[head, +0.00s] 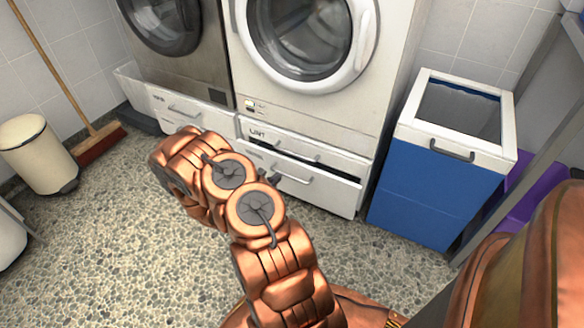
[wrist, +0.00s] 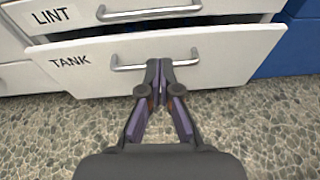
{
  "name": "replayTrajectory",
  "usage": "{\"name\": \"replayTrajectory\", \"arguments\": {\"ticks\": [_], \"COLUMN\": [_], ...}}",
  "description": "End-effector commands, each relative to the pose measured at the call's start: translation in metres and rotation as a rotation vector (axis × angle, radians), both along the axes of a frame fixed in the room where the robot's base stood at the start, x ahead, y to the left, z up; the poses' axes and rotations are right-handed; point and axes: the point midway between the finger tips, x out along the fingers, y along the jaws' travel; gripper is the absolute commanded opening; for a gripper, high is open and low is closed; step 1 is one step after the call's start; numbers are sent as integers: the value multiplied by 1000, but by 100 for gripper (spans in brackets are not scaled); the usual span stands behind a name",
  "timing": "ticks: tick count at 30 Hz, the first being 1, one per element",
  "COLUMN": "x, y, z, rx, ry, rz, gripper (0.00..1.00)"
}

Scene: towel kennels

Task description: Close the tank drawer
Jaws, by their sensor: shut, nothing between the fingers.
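The tank drawer (wrist: 225,72) is a white front marked TANK with a grey bar handle (wrist: 125,67), low on the white machine. It stands partly out, with a dark gap above its front edge; it also shows in the head view (head: 335,197). My gripper (wrist: 158,66) is shut and empty. Its fingertips overlap the middle of the handle in the wrist view; I cannot tell whether they touch.
The LINT drawer (wrist: 220,6) sits just above. Left of it, another white drawer (head: 205,118) juts out under the grey machine. A blue bin (head: 430,195) stands close on the right. A broom (head: 98,143) and cream bin (head: 38,155) are at left. The speckled floor in front is clear.

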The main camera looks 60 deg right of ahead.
Motion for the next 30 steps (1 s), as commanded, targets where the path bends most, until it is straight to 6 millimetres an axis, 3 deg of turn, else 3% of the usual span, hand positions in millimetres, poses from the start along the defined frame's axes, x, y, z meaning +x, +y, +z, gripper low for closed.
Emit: {"name": "replayTrajectory", "arguments": {"ticks": [3, 11, 30], "x": [1, 2, 6], "y": [4, -7, -108], "z": [-20, -33, -60], "rx": [28, 41, 38], "ry": [20, 27, 24], "rz": [32, 45, 44], "gripper": [0, 0, 0]}}
